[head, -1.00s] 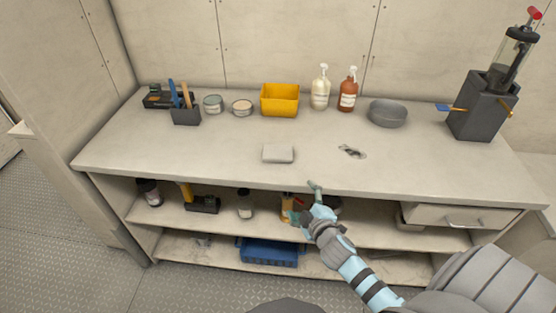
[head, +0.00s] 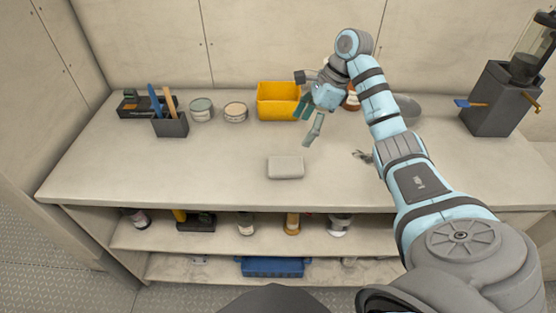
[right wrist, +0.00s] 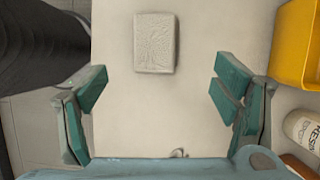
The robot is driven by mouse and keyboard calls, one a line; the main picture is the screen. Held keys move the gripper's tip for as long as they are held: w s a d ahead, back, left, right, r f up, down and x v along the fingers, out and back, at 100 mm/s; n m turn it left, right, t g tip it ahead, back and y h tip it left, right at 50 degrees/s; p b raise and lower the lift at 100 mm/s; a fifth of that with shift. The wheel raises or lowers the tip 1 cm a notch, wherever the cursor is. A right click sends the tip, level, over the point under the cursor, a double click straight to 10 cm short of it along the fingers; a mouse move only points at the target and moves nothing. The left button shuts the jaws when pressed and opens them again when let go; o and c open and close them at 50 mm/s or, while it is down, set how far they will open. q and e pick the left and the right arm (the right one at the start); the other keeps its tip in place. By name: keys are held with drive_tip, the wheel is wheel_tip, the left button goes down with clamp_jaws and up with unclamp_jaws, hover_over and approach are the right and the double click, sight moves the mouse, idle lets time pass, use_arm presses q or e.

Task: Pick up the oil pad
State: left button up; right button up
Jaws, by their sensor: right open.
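The oil pad (head: 286,167) looks like a pale grey-white rectangular block lying flat on the bench top, near its front edge. In the right wrist view the oil pad (right wrist: 155,43) shows whole, ahead of and between the fingers, with a rough top. My right gripper (head: 309,122) hangs above the bench, behind the pad and slightly right of it in the head view. In the wrist view the right gripper's fingers (right wrist: 158,88) are wide apart with nothing between them. The pad is apart from the fingers. My left gripper is not in view.
A yellow bin (head: 276,101) stands behind the gripper. Tins (head: 236,112) and a dark tool holder (head: 171,125) stand at the back left. A grey bowl (head: 407,108) and a dark machine (head: 502,98) are at right. The bench (head: 225,172) around the pad is clear.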

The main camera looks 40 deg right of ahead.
sight(289, 165)
drive_tip(key=f+b, duration=0.2)
drive_tip(key=f, duration=0.1)
drive_tip(key=shift+s+a+f, duration=0.2)
drive_tip(key=shift+a+f, duration=0.1)
drive_tip(key=shift+a, duration=0.1)
drive_tip(key=shift+s+a+f, duration=0.15)
drive_tip(key=shift+a+f, duration=0.15)
drive_tip(key=shift+f, duration=0.25)
drive_tip(key=shift+s+a+f, duration=0.1)
drive_tip(key=shift+a+f, duration=0.2)
drive_tip(key=shift+f, duration=0.25)
drive_tip(key=x, duration=0.4)
drive_tip(key=d+x, duration=0.1)
drive_tip(key=shift+w+a+f, duration=0.2)
drive_tip(key=shift+w+f, duration=0.2)
drive_tip(key=shift+f, duration=0.1)
drive_tip(key=shift+a+f, duration=0.2)
drive_tip(key=shift+f, duration=0.1)
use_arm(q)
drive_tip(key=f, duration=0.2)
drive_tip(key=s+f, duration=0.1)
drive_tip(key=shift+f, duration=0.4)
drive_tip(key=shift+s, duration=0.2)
use_arm(e)
drive_tip(key=c, duration=0.9)
